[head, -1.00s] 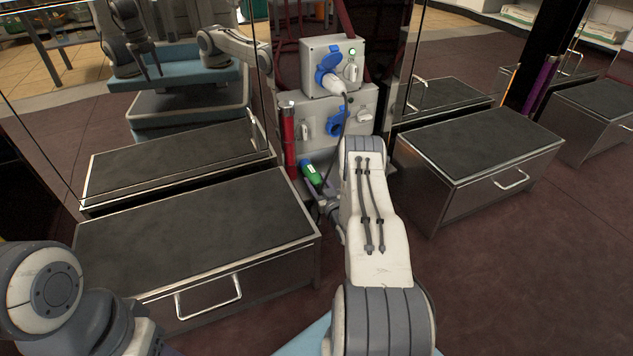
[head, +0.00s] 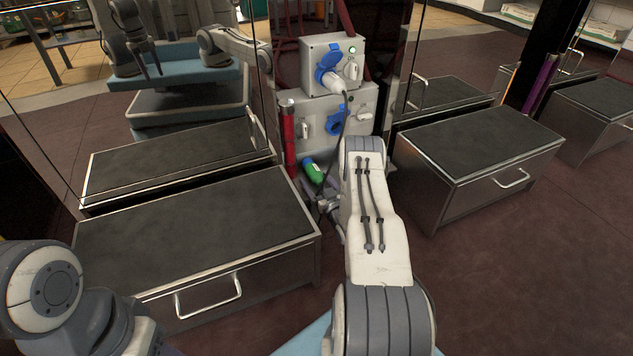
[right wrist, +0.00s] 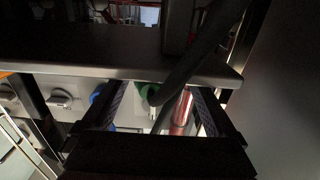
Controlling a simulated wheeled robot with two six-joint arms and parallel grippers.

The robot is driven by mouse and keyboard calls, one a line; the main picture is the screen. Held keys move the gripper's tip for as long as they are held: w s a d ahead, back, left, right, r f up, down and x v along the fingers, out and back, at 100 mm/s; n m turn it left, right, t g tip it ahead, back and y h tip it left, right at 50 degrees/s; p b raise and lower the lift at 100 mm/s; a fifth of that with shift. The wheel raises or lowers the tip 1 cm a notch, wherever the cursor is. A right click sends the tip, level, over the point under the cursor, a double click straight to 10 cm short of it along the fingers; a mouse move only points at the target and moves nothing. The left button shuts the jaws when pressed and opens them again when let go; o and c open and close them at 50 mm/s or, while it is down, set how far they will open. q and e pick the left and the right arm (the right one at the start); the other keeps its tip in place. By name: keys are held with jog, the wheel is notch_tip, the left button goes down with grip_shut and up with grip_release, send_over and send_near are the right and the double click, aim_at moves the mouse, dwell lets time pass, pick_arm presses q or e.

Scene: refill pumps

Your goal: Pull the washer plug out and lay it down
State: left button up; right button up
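The washer plug (head: 332,81) is pale and sits in the blue-lidded socket (head: 328,62) of the upper grey box. Its black cable (head: 345,118) hangs from it, down past my right arm. My right gripper (head: 326,206) is low in front of the boxes, well below the plug, and partly hidden by my arm. In the right wrist view its fingers (right wrist: 160,108) are wide apart, with a dark cable crossing near them; I see nothing clamped. My left gripper does not show directly; only the left arm is at the lower left.
Dark-topped metal cabinets stand left (head: 190,232) and right (head: 480,145). Glossy panels behind show reflections.

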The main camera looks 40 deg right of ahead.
jog(key=shift+s+a+r+p, duration=0.1)
jog(key=shift+s+p, duration=0.35)
jog(key=shift+s, duration=0.05)
jog(key=p+v, duration=0.5)
jog(key=v, duration=0.4)
jog(key=shift+s, duration=0.25)
